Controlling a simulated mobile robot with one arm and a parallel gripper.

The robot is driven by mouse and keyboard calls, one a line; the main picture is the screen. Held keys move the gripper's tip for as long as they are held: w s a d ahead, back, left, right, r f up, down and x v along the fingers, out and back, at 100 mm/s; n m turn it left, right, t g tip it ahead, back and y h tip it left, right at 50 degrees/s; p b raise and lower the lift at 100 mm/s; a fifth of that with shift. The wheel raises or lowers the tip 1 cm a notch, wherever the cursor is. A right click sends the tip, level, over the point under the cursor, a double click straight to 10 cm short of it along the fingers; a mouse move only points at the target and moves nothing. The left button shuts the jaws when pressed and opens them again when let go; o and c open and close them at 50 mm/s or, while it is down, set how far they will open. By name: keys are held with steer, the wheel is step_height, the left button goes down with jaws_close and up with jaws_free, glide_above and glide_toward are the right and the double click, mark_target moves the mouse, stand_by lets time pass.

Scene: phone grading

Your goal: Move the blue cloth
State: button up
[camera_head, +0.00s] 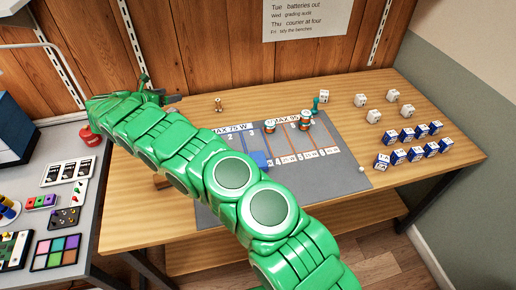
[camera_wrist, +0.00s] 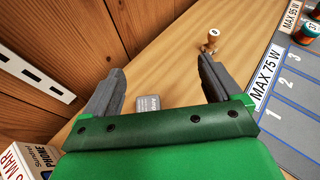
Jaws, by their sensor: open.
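A small blue thing (camera_head: 259,160), possibly the blue cloth, lies on the grey mat (camera_head: 338,160) in the head view, partly behind my green arm. It is too small to tell its material. It does not show in the wrist view. My gripper (camera_wrist: 162,66) is open, with its two grey fingers wide apart. It is at the back left of the wooden table, near the plank wall, away from the blue thing. A small grey labelled block (camera_wrist: 148,103) is seen between the fingers, not held.
A wooden peg (camera_wrist: 212,40) stands by the right finger; it also shows in the head view (camera_head: 218,104). Copper-and-teal spools (camera_head: 305,119) stand on the mat. White cubes (camera_head: 375,116) and blue-white boxes (camera_head: 398,156) fill the right side. A red-white box (camera_wrist: 22,162) is at lower left.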

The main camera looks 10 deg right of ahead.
steer(key=d+r+g+h, duration=0.1)
steer(key=d+r+g, duration=0.25)
steer(key=d, duration=1.65)
steer(key=s+d+n+g+y, duration=0.15)
steer(key=s+d, duration=0.25)
steer(key=d, duration=0.4)
steer(key=s+d+n+g, duration=0.1)
steer(key=s+d+g, duration=0.1)
steer(key=s+d, duration=0.45)
steer(key=s+d+f+y, duration=0.1)
steer(key=s+d+y, duration=0.15)
steer(key=d, duration=0.25)
steer(key=n+g+y, duration=0.2)
steer(key=n+y, duration=0.4)
steer(key=y, duration=0.1)
glide_above(258, 159)
steer(key=d, duration=0.1)
steer(key=f, duration=0.4)
steer(key=shift+w+f, duration=0.3)
steer(key=shift+w, duration=0.1)
steer(key=shift+s+a, duration=0.35)
steer(key=shift+a, duration=0.15)
